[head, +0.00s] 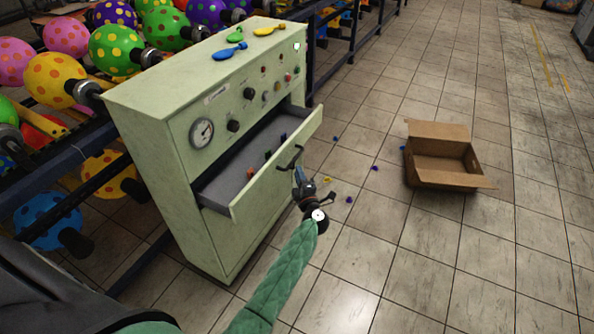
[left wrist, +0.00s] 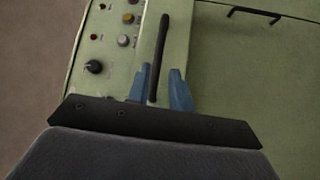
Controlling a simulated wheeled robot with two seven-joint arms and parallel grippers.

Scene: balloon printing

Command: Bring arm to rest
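My left gripper (head: 301,181) is at the front of the pale green cabinet (head: 200,178), at the black handle (head: 290,157) of its pulled-out drawer (head: 278,161). In the left wrist view, the two blue fingers (left wrist: 161,90) stand apart, one on each side of the dark handle bar (left wrist: 162,50). A gap shows beside the bar, so they look open around it; contact is unclear. My left arm, in a green sleeve, reaches up from the bottom of the head view. My right gripper is not in view.
Small colored pieces lie in the drawer and on the tiled floor. An open cardboard box (head: 440,180) stands at right. Racks of dotted balloons (head: 117,47) are behind. The right-hand floor is mostly clear.

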